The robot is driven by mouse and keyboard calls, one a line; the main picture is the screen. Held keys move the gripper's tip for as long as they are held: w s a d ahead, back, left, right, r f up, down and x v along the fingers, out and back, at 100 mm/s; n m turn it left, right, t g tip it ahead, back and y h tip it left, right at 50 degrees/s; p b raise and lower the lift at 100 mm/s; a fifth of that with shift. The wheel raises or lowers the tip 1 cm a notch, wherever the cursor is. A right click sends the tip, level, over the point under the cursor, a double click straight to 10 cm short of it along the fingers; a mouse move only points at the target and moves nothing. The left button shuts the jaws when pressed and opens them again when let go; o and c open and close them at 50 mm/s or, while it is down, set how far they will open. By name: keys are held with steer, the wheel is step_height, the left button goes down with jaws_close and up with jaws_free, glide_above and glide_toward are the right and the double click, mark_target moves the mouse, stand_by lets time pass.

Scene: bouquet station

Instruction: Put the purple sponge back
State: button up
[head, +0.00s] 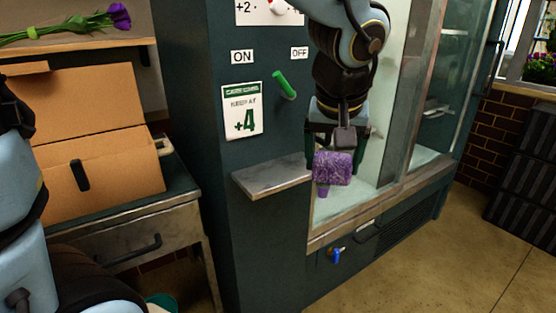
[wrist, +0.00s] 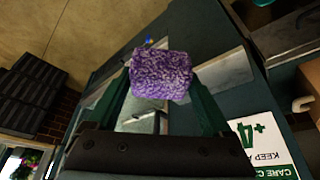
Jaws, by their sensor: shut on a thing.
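The purple sponge (head: 333,168) is a speckled block held in the air. My gripper (head: 337,150) points down and is shut on it. In the head view the sponge is in front of the glass cabinet, just right of a small grey metal shelf (head: 272,178) on the dark green panel. A smaller purple piece shows under the sponge. In the wrist view the sponge (wrist: 161,75) sits between the green fingertips, and the shelf (wrist: 222,70) is beside it.
The panel has a green lever (head: 285,85) between ON and OFF labels and a "+4" sign (head: 242,110). A blue-handled tap (head: 337,254) is low on the cabinet (head: 380,232). A cardboard box (head: 90,130) stands on a bench at left. Black crates (head: 530,180) stand at right. The floor between is clear.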

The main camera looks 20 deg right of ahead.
steer(key=w+a+p, duration=0.1)
steer(key=w+p, duration=0.1)
steer(key=w, duration=0.3)
steer(key=w+a+f+p, duration=0.1)
steer(key=w+p, duration=0.1)
steer(key=w, duration=0.4)
steer(key=w+a+f+p, duration=0.1)
steer(key=w+p, duration=0.1)
steer(key=w, duration=0.3)
steer(key=shift+w+a, duration=0.1)
steer(key=shift+w, duration=0.05)
step_height(320, 180, down, 5)
steer(key=shift+r+b, duration=0.1)
steer(key=shift+b, duration=0.5)
steer(key=shift+w, duration=0.25)
steer(key=o, duration=1.1)
